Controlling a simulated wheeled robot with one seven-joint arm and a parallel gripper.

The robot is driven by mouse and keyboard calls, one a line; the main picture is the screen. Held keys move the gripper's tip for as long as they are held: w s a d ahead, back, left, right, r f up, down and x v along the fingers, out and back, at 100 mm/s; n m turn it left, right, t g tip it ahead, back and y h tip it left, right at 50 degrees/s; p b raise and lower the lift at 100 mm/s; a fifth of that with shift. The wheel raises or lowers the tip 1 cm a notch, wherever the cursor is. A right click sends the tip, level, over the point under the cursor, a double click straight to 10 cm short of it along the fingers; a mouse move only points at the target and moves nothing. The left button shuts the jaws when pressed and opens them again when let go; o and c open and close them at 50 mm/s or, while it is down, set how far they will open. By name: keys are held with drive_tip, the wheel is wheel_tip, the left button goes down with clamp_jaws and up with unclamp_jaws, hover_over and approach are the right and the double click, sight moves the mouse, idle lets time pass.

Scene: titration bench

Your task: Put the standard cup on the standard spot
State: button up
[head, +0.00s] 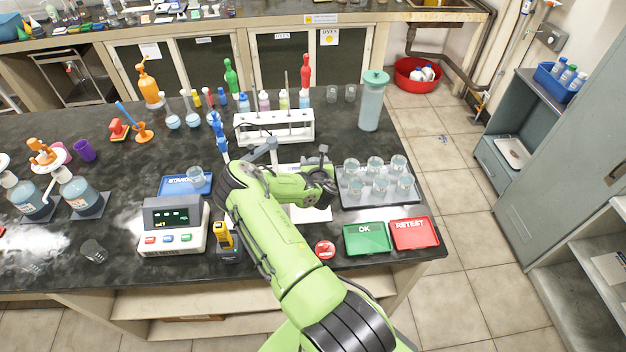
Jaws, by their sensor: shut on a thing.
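The blue mat marked with letters that begin "STAN" (172,188) lies left of my arm and looks like the standard spot. A clear cup (195,177) stands upright at its right end, close to my arm's elbow; whether it is the standard cup I cannot tell. My gripper (322,190) is at the end of my arm, above a white sheet (310,214), well right of the blue mat. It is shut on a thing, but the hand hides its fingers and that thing.
A tray (348,201) of several clear cups stands just right of my gripper. Green OK (366,238) and red RETEST (414,233) mats lie in front. A meter (173,226) stands below the blue mat. A white rack (300,132) and tall bottle (371,102) stand behind.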

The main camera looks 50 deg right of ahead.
drive_tip(key=f, duration=0.2)
drive_tip(key=s+f+b, duration=0.1)
drive_tip(key=f, duration=0.1)
drive_tip(key=shift+a, duration=0.35)
drive_tip(key=f, duration=0.3)
drive_tip(key=f+b, duration=0.1)
drive_tip(key=shift+w+d+f, duration=0.25)
drive_tip(key=shift+w+f, duration=0.05)
drive_tip(key=shift+w, duration=0.1)
drive_tip(key=shift+s+a+r, duration=0.15)
drive_tip(key=shift+f, duration=0.2)
drive_tip(key=o, duration=1.1)
